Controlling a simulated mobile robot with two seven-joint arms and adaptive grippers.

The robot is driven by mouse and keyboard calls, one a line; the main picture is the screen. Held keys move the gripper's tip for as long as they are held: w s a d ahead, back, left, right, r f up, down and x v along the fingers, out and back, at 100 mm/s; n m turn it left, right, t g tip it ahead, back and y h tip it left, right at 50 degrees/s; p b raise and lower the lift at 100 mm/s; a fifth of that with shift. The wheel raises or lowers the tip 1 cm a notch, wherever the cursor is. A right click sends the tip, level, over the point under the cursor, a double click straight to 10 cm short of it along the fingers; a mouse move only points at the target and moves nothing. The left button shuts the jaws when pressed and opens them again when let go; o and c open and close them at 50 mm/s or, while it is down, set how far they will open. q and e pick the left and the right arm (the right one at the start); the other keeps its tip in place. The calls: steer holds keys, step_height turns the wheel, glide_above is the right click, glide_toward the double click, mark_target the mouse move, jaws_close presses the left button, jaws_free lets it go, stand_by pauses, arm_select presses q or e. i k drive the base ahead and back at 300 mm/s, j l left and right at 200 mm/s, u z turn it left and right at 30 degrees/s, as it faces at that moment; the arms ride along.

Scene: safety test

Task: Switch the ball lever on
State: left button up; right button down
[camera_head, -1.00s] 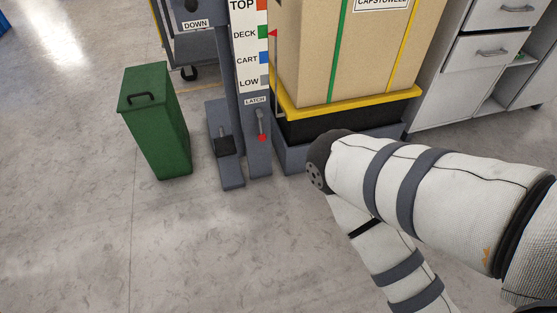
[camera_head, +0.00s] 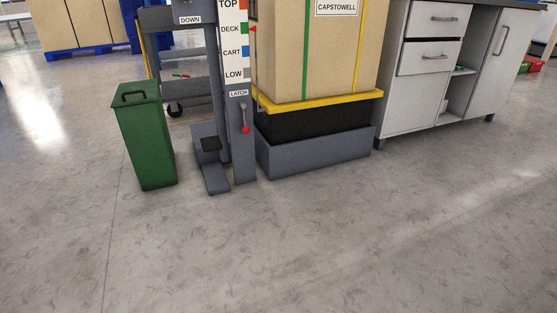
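The lever (camera_head: 244,118) is a short metal handle with a red ball at its lower end. It sits on the grey post under the LATCH label (camera_head: 238,93) and hangs down with the ball at the bottom. The post also bears a scale (camera_head: 233,45) marked TOP, DECK, CART and LOW, with a small red pointer beside DECK. Neither of my grippers shows in the head view, so nothing is seen touching the lever.
A green bin (camera_head: 145,138) stands left of the post, and a pedal (camera_head: 211,144) sits at its foot. A large carton (camera_head: 318,55) rests on a yellow-rimmed black lift on a grey base (camera_head: 315,151). Grey cabinets (camera_head: 428,75) stand at the right. The front floor is clear.

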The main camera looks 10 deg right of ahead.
mark_target(245, 130)
steer(key=k+j+z, duration=0.15)
steer(key=i+l+u, duration=0.1)
steer(key=i+l, duration=0.35)
steer(key=i+l+u, duration=0.1)
steer(key=i+l, duration=0.35)
steer(key=i+l+u, duration=0.15)
steer(key=i+l, duration=0.4)
steer(key=i+l+u, duration=0.1)
steer(key=i+l, duration=0.3)
steer(key=l, duration=0.15)
steer(key=i+l+u, duration=0.1)
steer(key=i+l, duration=0.3)
steer(key=l, duration=0.2)
